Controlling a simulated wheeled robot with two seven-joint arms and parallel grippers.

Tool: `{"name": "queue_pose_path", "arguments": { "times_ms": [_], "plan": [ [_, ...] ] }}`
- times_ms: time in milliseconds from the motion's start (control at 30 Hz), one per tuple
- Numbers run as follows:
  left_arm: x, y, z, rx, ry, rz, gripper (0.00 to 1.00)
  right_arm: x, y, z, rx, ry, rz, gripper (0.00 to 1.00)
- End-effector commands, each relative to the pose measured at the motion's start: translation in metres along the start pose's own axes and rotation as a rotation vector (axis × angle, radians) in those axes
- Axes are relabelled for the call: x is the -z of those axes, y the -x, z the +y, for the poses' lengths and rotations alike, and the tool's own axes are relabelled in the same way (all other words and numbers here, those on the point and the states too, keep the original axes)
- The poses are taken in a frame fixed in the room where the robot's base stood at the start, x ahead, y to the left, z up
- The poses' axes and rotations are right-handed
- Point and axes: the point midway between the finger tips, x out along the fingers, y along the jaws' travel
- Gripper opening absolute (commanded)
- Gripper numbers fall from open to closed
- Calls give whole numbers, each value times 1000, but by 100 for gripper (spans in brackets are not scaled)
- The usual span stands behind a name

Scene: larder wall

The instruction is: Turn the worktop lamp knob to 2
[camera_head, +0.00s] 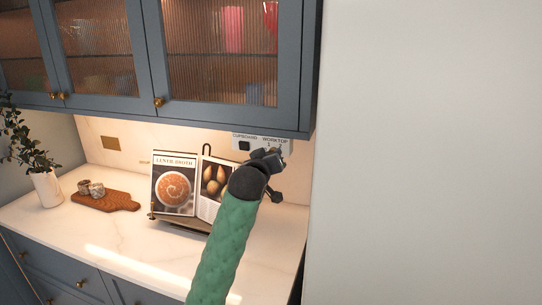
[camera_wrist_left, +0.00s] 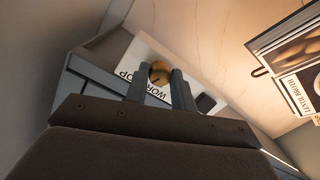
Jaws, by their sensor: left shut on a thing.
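The white switch panel (camera_head: 240,136) is on the back wall under the right end of the upper cabinet, with a "WORKTOP" label. It shows upside down in the left wrist view (camera_wrist_left: 146,52). The round brass worktop lamp knob (camera_wrist_left: 160,68) sits on it, between the fingertips of my left gripper (camera_wrist_left: 159,76). The gripper is shut on the knob. In the head view my left gripper (camera_head: 270,158) covers the knob and the lower part of the panel. The knob's pointer setting cannot be read. My right gripper is not in view.
A black switch (camera_head: 244,146) is left of the knob on the panel. An open cookbook (camera_head: 175,185) stands on the worktop (camera_head: 120,235) just left of my arm. A tall pale surface (camera_head: 430,150) fills the right.

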Motion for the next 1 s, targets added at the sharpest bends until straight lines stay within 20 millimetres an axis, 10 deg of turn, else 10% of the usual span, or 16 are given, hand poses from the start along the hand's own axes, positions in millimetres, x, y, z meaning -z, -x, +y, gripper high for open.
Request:
{"name": "queue_pose_path", "arguments": {
  "times_ms": [900, 933, 1000],
  "plan": [
    [-4, 0, -2, 10, -178, 2, 2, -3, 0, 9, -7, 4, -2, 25],
    [-4, 0, -2, 10, -178, 2, 29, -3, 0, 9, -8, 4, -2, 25],
    [-4, 0, -1, 10, -178, 3, 43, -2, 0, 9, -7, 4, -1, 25]
  ]
}}
